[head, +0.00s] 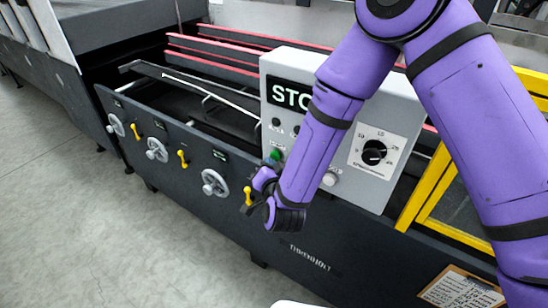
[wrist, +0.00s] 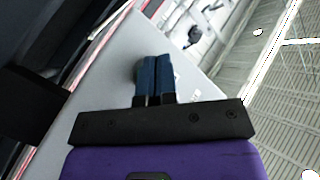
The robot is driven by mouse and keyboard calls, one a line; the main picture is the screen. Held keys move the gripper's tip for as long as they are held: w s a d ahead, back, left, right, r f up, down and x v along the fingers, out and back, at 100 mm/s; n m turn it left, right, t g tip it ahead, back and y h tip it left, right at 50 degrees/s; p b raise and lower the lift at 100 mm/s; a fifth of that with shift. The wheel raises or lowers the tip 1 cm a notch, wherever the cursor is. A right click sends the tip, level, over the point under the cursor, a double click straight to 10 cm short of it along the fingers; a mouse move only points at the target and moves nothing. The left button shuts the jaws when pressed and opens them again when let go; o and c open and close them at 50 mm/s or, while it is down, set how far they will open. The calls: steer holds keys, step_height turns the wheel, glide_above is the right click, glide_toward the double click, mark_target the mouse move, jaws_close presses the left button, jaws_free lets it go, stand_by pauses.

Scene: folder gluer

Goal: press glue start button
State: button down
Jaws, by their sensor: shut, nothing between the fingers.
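A green button (head: 276,155) sits low on the left part of the grey control box (head: 390,115), with a small label too small to read. I cannot tell for certain that it is the glue start button. My gripper (wrist: 153,58) is shut and empty, its two blue fingers together and pointing at a plain grey face in the wrist view. The button cannot be made out in the wrist view.
The box also carries a black sign starting "STO" (head: 290,95), a numbered dial (head: 374,152) and a pale round knob (head: 329,179). Handwheels (head: 214,183) and yellow levers (head: 182,158) line the dark machine side. A yellow frame (head: 428,190) stands right.

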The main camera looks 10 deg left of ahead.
steer(key=shift+w+d, duration=0.15)
steer(key=shift+w, duration=0.2)
stand_by(0.4)
stand_by(0.3)
steer(key=shift+s+a, duration=0.35)
steer(key=shift+s, duration=0.5)
steer(key=s, duration=0.1)
steer(key=s+a, duration=0.1)
steer(key=s, duration=0.1)
steer(key=s+a, duration=0.1)
steer(key=shift+s, duration=0.35)
stand_by(0.7)
